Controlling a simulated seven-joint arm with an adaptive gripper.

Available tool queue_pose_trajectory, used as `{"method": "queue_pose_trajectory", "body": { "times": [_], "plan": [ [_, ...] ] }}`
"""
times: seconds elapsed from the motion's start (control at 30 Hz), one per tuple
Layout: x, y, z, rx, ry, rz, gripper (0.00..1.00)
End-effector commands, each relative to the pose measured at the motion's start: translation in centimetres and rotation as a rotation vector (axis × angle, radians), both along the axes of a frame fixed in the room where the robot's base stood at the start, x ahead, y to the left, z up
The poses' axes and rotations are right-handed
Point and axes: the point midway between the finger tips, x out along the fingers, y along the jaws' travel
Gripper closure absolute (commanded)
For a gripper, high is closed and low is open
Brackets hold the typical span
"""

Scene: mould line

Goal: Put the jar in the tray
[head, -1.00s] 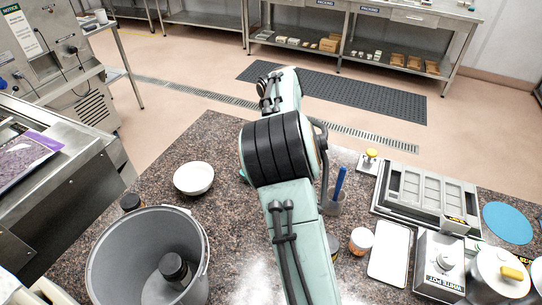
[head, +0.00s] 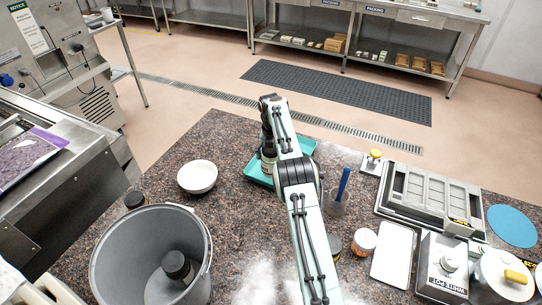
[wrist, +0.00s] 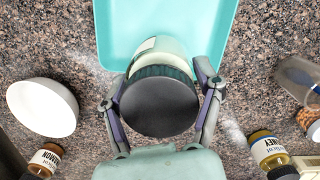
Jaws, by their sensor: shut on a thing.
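My gripper (wrist: 161,82) is shut on a jar (wrist: 163,50) with a wide black lid, one finger on each side. In the wrist view the lid faces the camera and the jar's pale body overlaps the near edge of the teal tray (wrist: 222,20). In the head view the tray (head: 253,175) lies on the speckled counter, partly hidden by my arm. The jar is mostly hidden there too. I cannot tell whether its base touches the tray.
A white bowl (head: 197,176) stands left of the teal tray, and a cup with a blue-handled tool (head: 342,186) stands right. A large grey bucket (head: 205,262) holds a dark-lidded jar (head: 177,266). A white tray (head: 393,256) and moulds (head: 428,193) occupy the right.

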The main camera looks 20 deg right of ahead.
Motion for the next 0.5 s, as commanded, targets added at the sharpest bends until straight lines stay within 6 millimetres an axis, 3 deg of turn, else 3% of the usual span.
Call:
{"method": "queue_pose_trajectory", "body": {
  "times": [0.5],
  "plan": [
    [0.05, 0.04, -0.92, -0.001, -0.003, 0.001, 0.75]
  ]
}}
